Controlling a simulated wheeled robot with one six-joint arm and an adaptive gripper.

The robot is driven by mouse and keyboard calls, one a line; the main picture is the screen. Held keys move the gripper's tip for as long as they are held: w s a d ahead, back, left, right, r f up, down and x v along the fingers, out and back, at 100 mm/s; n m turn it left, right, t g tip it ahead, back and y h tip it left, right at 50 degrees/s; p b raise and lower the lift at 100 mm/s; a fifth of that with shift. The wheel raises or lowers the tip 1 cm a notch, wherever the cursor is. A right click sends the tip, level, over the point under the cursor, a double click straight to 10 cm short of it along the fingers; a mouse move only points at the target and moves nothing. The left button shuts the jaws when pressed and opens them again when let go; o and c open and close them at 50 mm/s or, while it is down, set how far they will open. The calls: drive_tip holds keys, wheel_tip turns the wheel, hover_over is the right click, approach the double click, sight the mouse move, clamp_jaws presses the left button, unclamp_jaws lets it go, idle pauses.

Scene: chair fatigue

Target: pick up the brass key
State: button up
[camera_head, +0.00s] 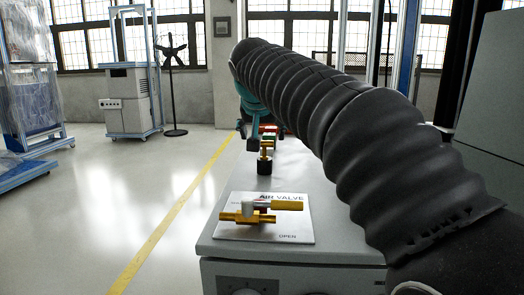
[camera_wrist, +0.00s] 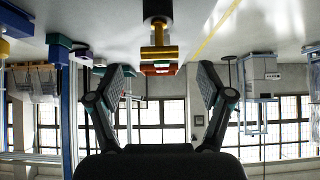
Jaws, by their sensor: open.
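The brass key (camera_head: 266,147) stands upright in a black holder (camera_head: 265,166) on the grey cabinet top (camera_head: 300,180). In the wrist view, which looks upside down, the brass key (camera_wrist: 159,52) shows as a brass stem with a wider crosspiece. It hangs from the black holder (camera_wrist: 157,9) at the top of that picture. My gripper (camera_wrist: 162,72) is open and empty, with one finger on each side of the key's line and neither touching it. Its distance from the key is hard to tell. In the head view my dark ribbed arm hides most of the gripper.
A white air valve plate (camera_head: 265,230) with a brass valve handle (camera_head: 262,205) lies at the cabinet's near end. Red and green items (camera_head: 268,131) sit behind the key. Open floor with a yellow line (camera_head: 170,220) lies left.

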sight(264, 141)
drive_tip(key=shift+x, duration=3.35)
drive_tip(key=shift+r, duration=0.1)
drive_tip(key=c, duration=1.4)
drive_tip(key=shift+r, duration=0.1)
